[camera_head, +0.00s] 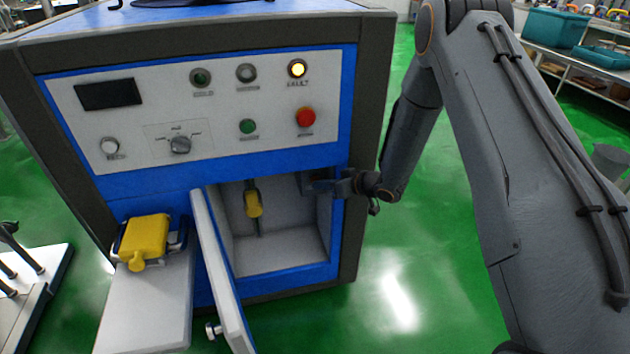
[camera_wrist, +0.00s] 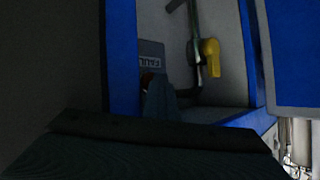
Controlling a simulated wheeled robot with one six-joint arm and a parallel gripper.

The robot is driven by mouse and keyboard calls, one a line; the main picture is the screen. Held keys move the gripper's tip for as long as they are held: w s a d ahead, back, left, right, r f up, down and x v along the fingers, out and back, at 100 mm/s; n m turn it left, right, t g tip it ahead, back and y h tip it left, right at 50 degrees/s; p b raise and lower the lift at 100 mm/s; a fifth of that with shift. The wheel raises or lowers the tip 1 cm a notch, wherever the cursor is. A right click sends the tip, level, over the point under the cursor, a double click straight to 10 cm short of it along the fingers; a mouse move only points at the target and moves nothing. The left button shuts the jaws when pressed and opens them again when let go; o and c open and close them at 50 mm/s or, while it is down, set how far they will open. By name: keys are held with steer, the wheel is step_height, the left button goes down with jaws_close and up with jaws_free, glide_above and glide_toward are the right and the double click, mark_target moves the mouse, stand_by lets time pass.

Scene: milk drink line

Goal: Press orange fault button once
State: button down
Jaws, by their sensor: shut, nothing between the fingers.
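The blue and grey machine's open compartment (camera_head: 275,245) has a FAULT label plate (camera_wrist: 151,56) on its inner wall in the wrist view. A small dark orange-brown spot, likely the fault button (camera_wrist: 146,79), shows just below the label and is mostly hidden by my gripper. My gripper (camera_head: 322,184) is shut and empty, and it reaches into the compartment's upper right from the right. In the wrist view the gripper tip (camera_wrist: 158,84) overlaps the button; I cannot tell whether they touch. The button is not visible in the head view.
A yellow-handled lever (camera_head: 253,204) hangs inside the compartment. The compartment's door (camera_head: 217,265) stands open at the left. A yellow part (camera_head: 146,237) sits on a side ledge. The panel above has a lit yellow lamp (camera_head: 297,69) and a red button (camera_head: 305,117).

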steer(key=shift+s+d+f, duration=0.1)
steer(key=shift+s+d, duration=0.05)
steer(key=shift+d, duration=0.05)
steer(key=s+p, duration=0.1)
steer(key=s, duration=0.1)
steer(key=s+d+p, duration=0.1)
steer(key=s, duration=0.2)
steer(key=shift+d, duration=0.1)
stand_by(0.4)
stand_by(0.6)
